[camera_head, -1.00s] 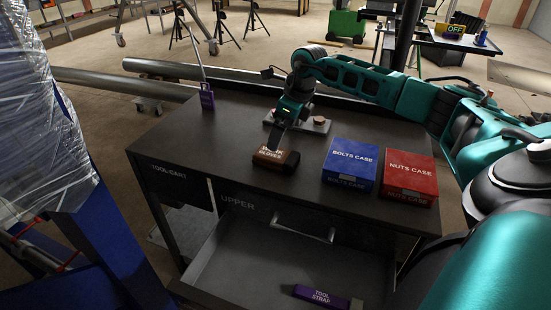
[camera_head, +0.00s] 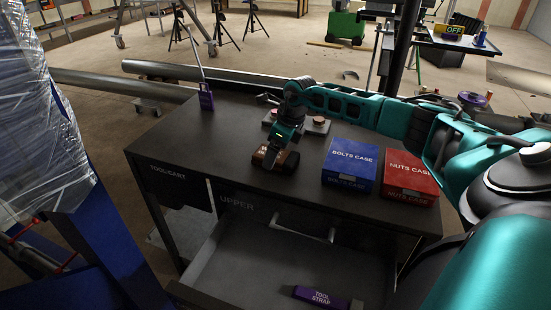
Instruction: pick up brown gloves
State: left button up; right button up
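The brown gloves (camera_head: 288,164) lie as a small brown and black bundle on top of the dark tool cart (camera_head: 210,145). My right gripper (camera_head: 271,158) comes in from the right and points down over them. Its fingertips are at the gloves and cover most of their label. Whether the fingers are closed on them or only beside them cannot be told. My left gripper is not in view.
A blue bolts case (camera_head: 350,162) and a red nuts case (camera_head: 410,178) stand right of the gloves. A plate with round knobs (camera_head: 318,124) lies behind. The open upper drawer (camera_head: 255,265) holds a purple tool strap (camera_head: 318,297).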

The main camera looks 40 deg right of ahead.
jog(key=c, duration=0.9)
